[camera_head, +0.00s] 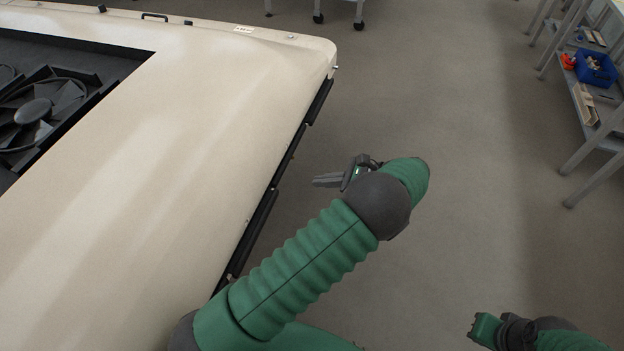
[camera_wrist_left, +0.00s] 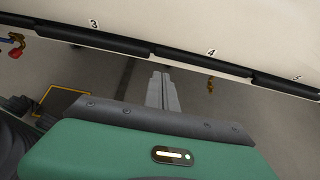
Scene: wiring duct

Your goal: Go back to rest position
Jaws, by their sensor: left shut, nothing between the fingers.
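My left gripper (camera_head: 326,181) is shut and empty. In the head view it hangs over the floor just right of the large pale panel's (camera_head: 160,150) right side, with a small gap between. In the left wrist view its closed fingers (camera_wrist_left: 163,80) point toward the black strips (camera_wrist_left: 110,39) along the panel's edge, without seeming to touch them. My right arm (camera_head: 515,331) shows only at the bottom right of the head view, away from the panel; its fingers cannot be made out.
Numbers 3, 4 and 5 mark the panel edge above the strips. A dark recess with a fan-like part (camera_head: 35,112) lies at upper left. Shelves with a blue bin (camera_head: 596,70) stand at far right. Open grey floor (camera_head: 470,150) lies between panel and shelves.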

